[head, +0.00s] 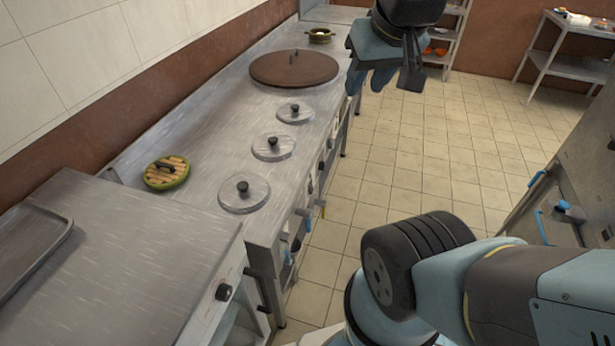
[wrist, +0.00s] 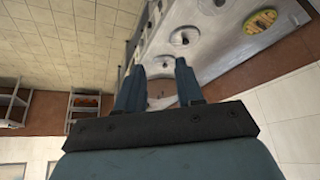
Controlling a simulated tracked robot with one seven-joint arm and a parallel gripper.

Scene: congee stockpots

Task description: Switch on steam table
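The steam table (head: 200,130) is a long steel counter along the wall, with three round steel lids (head: 244,193) with black knobs and a large brown disc (head: 294,68) on top. Its front edge carries small dark controls (head: 322,165) and blue-handled taps (head: 308,221); which one is the switch, and its setting, cannot be told. My gripper (head: 369,84) is in the air near the far front edge, beside the brown disc. In the wrist view its two blue fingers (wrist: 159,66) are apart with nothing between them, and the steam table (wrist: 215,50) lies beyond.
A nearer steel counter (head: 130,250) has a dark front knob (head: 224,292) and a tray (head: 30,245). A steel unit (head: 575,180) stands right; the tiled aisle is clear.

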